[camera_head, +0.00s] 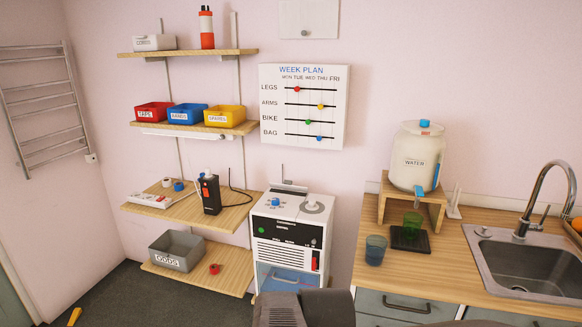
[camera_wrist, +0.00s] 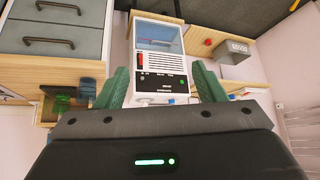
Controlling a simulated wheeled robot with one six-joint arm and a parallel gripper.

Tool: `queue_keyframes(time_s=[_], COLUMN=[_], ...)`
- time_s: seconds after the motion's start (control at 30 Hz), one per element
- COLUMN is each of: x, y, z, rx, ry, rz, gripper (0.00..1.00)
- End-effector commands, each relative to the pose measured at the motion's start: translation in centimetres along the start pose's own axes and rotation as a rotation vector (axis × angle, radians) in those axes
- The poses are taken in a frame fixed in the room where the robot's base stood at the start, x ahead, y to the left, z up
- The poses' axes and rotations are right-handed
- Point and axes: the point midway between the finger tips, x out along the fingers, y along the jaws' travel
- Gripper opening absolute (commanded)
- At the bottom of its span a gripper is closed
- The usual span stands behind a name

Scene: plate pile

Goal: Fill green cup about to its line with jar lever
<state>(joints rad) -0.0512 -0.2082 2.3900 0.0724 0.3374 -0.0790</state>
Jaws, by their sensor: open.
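The green cup (camera_head: 412,226) stands upright on a black drip tray (camera_head: 410,245) on the wooden counter. The white jar (camera_head: 417,150), labelled WATER, sits above it on a wooden stand (camera_head: 437,201). Its blue lever (camera_head: 419,191) hangs at the jar's lower front, just above the cup. The cup's line and water level are too small to tell. In the wrist view, the green cup (camera_wrist: 63,103) shows at the left, outside the fingers. My gripper (camera_wrist: 163,78) is open and empty, its green fingers spread wide, facing the white appliance and well apart from the cup.
A blue cup (camera_head: 376,250) stands on the counter left of the tray. The sink (camera_head: 525,264) and faucet (camera_head: 549,196) are to the right. A white appliance (camera_head: 291,235) stands left of the counter. Shelves with bins line the wall. The counter front is clear.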

Motion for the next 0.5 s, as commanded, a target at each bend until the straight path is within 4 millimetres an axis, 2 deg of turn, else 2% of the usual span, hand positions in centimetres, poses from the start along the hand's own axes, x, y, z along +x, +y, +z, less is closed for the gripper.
queue_keyframes(time_s=[0.03, 0.07, 0.17, 0.3, 0.5], x=[0.2, 0.4, 0.6, 0.3, -1.7], y=[-0.6, -1.0, -3.1, -7.2, -13.8], z=[-1.4, -2.3, -6.0, -11.5, -18.0], rx=[-0.057, -0.101, -0.292, -0.618, -1.089], ry=[-0.014, -0.029, -0.084, -0.173, -0.278], rz=[-0.015, -0.026, -0.074, -0.162, -0.3], gripper=[0.53, 0.47, 0.27, 0.0, 0.0])
